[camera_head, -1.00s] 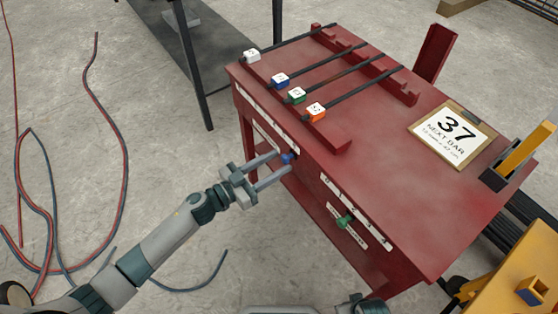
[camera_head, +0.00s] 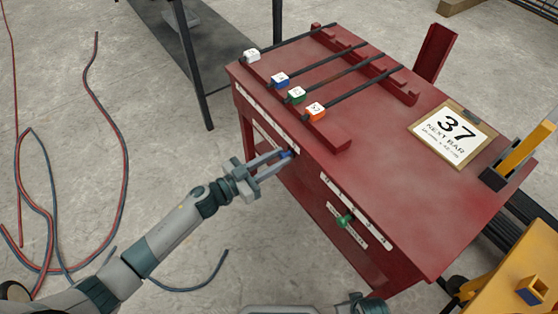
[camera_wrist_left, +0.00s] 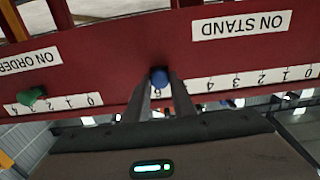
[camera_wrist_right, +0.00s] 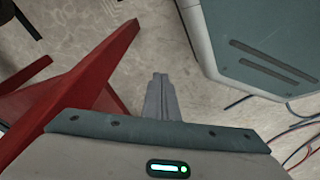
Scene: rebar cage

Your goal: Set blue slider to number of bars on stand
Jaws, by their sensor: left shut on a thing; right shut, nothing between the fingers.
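The blue slider (camera_wrist_left: 159,79) is a round knob on the ON STAND scale (camera_wrist_left: 250,76) on the red table's side; it also shows in the head view (camera_head: 285,154). In the left wrist view it sits at the scale's left end, by the mark that looks like 6. My left gripper (camera_head: 284,159) is shut on it, one finger on each side. Several dark bars (camera_head: 325,65) with white, blue, green and orange tags lie across the red stand (camera_head: 335,140) on the table top. My right gripper (camera_wrist_right: 160,80) is shut and empty, apart from the table.
A green slider (camera_head: 344,220) sits on the ON ORDER scale, to the right on the same side. A clipboard (camera_head: 452,134) reading 37 NEXT BAR lies on the red table top (camera_head: 400,210). A yellow block part (camera_head: 528,147) stands at the right edge. Cables (camera_head: 100,110) lie on the floor.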

